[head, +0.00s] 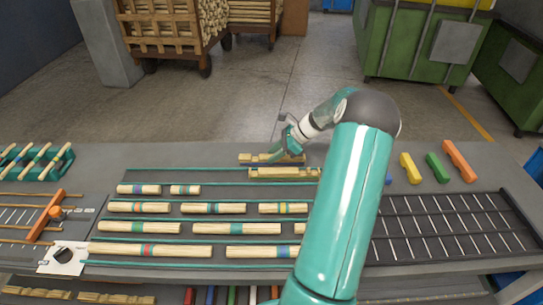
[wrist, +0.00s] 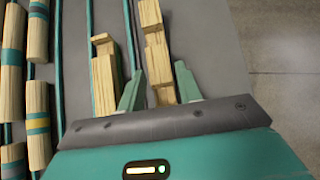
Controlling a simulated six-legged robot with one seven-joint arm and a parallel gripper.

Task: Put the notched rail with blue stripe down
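A pale wooden notched rail (head: 258,159) lies at the back of the bench, behind the back teal divider. My gripper (head: 287,150) is low over its right part. In the wrist view the notched rail (wrist: 158,55) runs between the two teal fingers of my gripper (wrist: 160,85), with a narrow gap on each side, so the fingers look open around it. A second notched rail (head: 284,173) lies parallel in front, and shows left of the fingers in the wrist view (wrist: 104,75). No blue stripe can be seen on either rail; their near ends are covered by my gripper.
Round rods with coloured bands (head: 150,251) lie in rows between teal dividers in front. A dark slatted rack (head: 450,230) and coloured blocks (head: 459,160) are on the right. A green rack (head: 35,160) stands far left. Bare grey bench (head: 180,155) lies left of the rail.

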